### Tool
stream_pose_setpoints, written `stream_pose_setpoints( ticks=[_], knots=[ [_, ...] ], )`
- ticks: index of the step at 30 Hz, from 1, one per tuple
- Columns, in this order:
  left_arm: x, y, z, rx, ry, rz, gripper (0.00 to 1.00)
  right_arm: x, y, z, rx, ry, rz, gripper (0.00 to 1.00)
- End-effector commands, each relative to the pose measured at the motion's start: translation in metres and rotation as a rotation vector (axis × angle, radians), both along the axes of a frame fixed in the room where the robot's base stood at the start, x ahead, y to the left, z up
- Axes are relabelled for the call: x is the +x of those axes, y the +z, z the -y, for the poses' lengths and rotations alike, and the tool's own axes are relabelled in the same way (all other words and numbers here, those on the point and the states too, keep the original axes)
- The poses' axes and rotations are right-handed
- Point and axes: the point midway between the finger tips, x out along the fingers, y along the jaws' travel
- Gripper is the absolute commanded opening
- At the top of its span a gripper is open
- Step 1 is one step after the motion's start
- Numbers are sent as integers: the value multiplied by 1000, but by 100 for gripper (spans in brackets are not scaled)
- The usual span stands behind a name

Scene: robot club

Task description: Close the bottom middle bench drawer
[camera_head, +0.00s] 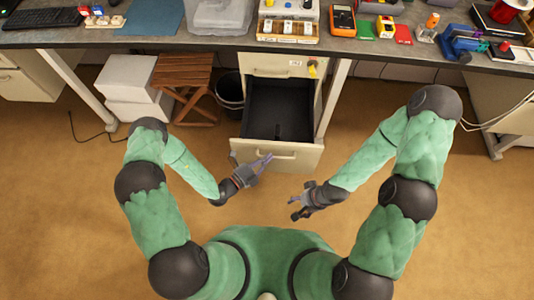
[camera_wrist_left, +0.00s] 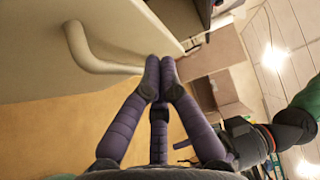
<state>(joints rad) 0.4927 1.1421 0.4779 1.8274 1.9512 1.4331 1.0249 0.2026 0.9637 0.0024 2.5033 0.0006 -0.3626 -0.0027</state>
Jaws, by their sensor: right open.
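The open bench drawer has a cream front (camera_head: 305,158) with a bar handle and a dark interior (camera_head: 268,104). It is pulled out toward me under the middle of the bench. In the left wrist view its cream front (camera_wrist_left: 40,65) and curved handle (camera_wrist_left: 88,60) fill the upper left. My left gripper (camera_head: 264,160) is at the drawer front, by the handle; its fingertips (camera_wrist_left: 160,74) are together with nothing between them. I cannot tell whether they touch the front. My right gripper (camera_head: 292,207) is open and empty, below and right of the drawer, apart from it.
A closed upper drawer (camera_head: 270,64) with a yellow tag sits above the open one. A black bin (camera_head: 230,95), wooden stool (camera_head: 183,80) and white boxes (camera_head: 130,85) stand left of it. A bench leg (camera_head: 334,95) is close on the right. The floor in front is clear.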

Motion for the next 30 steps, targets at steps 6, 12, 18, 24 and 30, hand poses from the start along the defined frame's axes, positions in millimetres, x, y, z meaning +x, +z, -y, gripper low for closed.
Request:
stream_pose_setpoints(
  ticks=[6,12,18,24,30],
  knots=[
    [20,-1,0,0,-2,0,0,0,-7,0,0,0,0,63],
    [25,0,0,0,-1,-1,0,0,-8,0,0,0,0,63],
    [24,0,0,0,-1,-1,0,0,-8,0,0,0,0,63],
    [28,0,0,1,-1,0,0,0,-8,0,0,0,0,63],
    [47,0,0,2,-1,4,0,0,-10,0,0,0,0,63]
  ],
)
